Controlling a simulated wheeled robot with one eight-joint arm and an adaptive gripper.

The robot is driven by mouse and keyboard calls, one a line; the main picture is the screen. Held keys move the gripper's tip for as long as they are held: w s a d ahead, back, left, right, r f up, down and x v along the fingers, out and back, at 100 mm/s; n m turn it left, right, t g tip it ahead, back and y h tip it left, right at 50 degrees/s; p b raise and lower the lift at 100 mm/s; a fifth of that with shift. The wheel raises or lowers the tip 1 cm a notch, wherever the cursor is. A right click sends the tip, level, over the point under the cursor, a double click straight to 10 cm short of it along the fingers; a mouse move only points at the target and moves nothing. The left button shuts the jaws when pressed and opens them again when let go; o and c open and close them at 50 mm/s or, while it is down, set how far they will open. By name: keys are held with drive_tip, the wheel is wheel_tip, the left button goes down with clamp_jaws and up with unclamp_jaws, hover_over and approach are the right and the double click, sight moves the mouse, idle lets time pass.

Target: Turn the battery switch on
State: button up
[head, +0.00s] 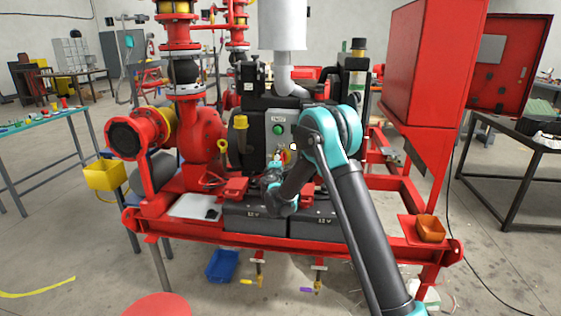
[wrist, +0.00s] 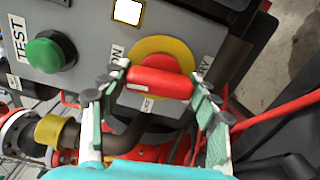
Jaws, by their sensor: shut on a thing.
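The battery switch is a red bar handle (wrist: 160,83) on a round yellow plate (wrist: 176,47), set in a grey panel. In the wrist view the bar lies roughly across the picture. My gripper (wrist: 155,85) is shut on the bar, with one green-padded finger at each end. Small white labels around the plate are partly hidden by the fingers and handle; one ends in "RY". In the head view the yellow plate (head: 286,156) shows just beside my gripper (head: 272,172), and my arm hides part of the panel.
A green TEST button (wrist: 51,52) and a lit white square (wrist: 128,11) are on the same panel. Two black 12 V batteries (head: 252,218) sit below on the red skid frame (head: 180,230). A red cabinet (head: 430,65) stands at the right.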

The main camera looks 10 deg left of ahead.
drive_tip(key=shift+m, duration=0.5)
drive_tip(key=o, duration=1.2)
drive_tip(key=shift+c, duration=0.2)
drive_tip(key=shift+s, duration=0.1)
drive_tip(key=s, duration=1.2)
drive_tip(key=shift+a, duration=0.2)
